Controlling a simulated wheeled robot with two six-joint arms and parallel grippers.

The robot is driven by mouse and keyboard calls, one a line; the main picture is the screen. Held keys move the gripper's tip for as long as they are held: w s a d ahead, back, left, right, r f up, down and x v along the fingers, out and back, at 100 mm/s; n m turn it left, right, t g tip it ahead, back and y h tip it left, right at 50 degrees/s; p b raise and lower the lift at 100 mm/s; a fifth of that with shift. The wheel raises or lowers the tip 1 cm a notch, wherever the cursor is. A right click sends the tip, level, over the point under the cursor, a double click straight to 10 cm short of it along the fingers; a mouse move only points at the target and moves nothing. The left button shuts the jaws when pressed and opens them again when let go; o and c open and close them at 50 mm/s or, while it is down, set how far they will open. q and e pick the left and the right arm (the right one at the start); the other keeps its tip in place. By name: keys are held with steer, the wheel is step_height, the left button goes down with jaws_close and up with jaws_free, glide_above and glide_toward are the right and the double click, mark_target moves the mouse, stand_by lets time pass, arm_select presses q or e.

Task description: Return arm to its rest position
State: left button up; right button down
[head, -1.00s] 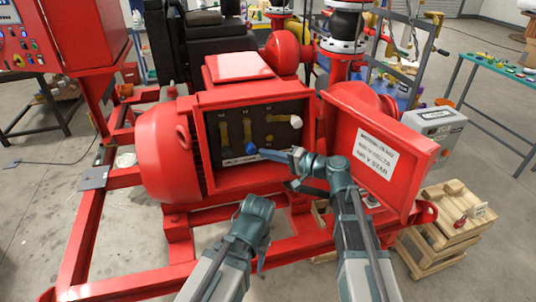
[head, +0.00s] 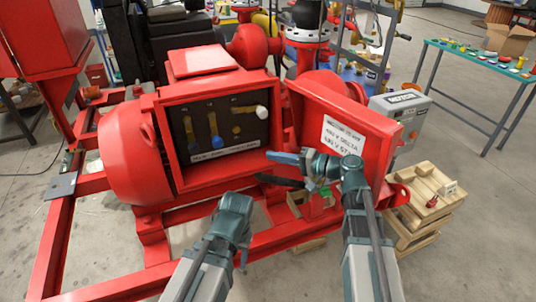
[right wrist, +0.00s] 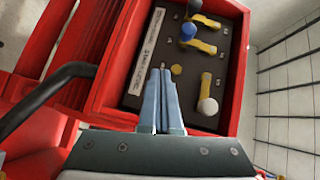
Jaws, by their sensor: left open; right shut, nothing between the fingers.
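My right gripper (head: 272,156) is shut and empty, its blue fingers pointing left in front of the lower right corner of the open red box (head: 274,120). In the right wrist view the shut fingers (right wrist: 161,95) point toward the box's dark panel (right wrist: 205,68). Tip contact is not visible, and a gap separates them from the blue knob (head: 217,142) in the head view. My left gripper (head: 243,258) hangs low in front of the red skid, apart from the box. It is open; its fingers are mostly hidden.
The panel also carries a white knob (head: 262,112) and yellow bars. The open red door (head: 343,128) stands close behind my right gripper. A grey control box (head: 405,110), wooden crate (head: 432,195) and green table (head: 470,58) are to the right. Red skid beams run below.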

stand_by(0.4)
steer(key=s+a+f+n+g+h+p, duration=0.3)
steer(key=s+a+f+n+g+h, duration=0.35)
steer(key=s+f, duration=0.5)
steer(key=s+d+f+n+g+h+p, duration=0.1)
steer(key=s+d+f+h, duration=0.2)
steer(key=s+h, duration=0.6)
steer(key=shift+s+d+g+p, duration=0.3)
steer(key=shift+s+d+g, duration=0.05)
steer(key=shift+d, duration=0.7)
steer(key=shift+r+n, duration=0.1)
steer(key=shift+n, duration=0.15)
